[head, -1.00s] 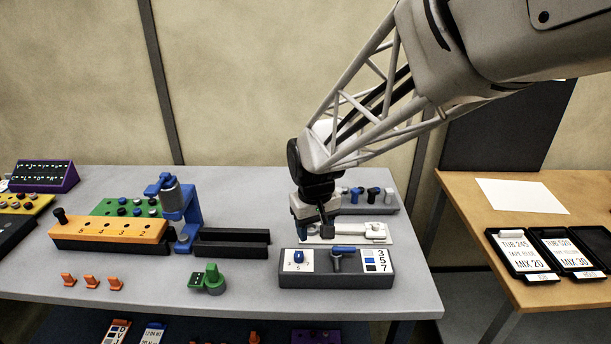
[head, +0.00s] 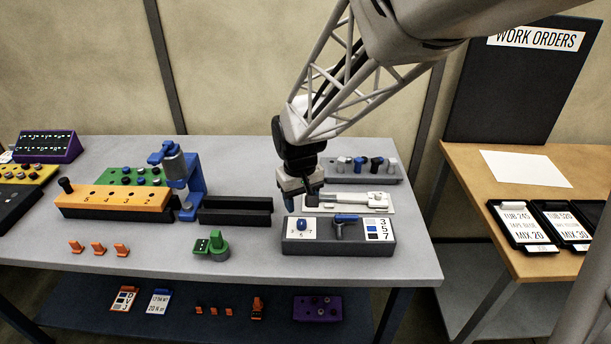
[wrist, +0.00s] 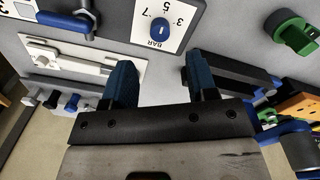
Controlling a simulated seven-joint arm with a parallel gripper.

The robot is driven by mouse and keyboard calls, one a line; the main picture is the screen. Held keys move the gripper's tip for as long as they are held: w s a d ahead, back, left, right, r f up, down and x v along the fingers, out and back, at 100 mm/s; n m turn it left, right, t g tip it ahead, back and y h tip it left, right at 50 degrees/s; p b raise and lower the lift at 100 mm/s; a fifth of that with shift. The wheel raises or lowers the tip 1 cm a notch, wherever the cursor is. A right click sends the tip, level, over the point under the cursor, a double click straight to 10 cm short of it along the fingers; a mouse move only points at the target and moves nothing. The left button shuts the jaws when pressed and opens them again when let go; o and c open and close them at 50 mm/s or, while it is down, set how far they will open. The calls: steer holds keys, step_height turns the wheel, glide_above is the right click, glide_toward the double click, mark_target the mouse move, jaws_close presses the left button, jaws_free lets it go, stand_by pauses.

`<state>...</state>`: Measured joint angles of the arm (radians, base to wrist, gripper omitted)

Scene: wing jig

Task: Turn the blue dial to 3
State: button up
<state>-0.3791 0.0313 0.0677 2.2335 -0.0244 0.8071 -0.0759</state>
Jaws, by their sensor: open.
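The blue dial (head: 302,224) sits on a white plate at the left end of a grey box (head: 325,246). In the wrist view the dial (wrist: 160,32) is an oval knob with a white mark, with 3, 5, 7 and BAR printed around it. I cannot tell which number the mark points to. My gripper (head: 299,203) is just behind and above the dial, pointing down. In the wrist view its two blue-tipped fingers (wrist: 160,75) are apart and empty, with the dial ahead of the gap between them, not touched.
A blue-handled lever (head: 340,220) stands beside the dial on the box. A white latch plate (head: 350,202) lies behind. A green switch (head: 212,243) and a black channel block (head: 235,212) are to the left. Bare table lies in front of the box.

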mark_target(302, 222)
steer(key=shift+f, duration=3.55)
steer(key=c, duration=0.9)
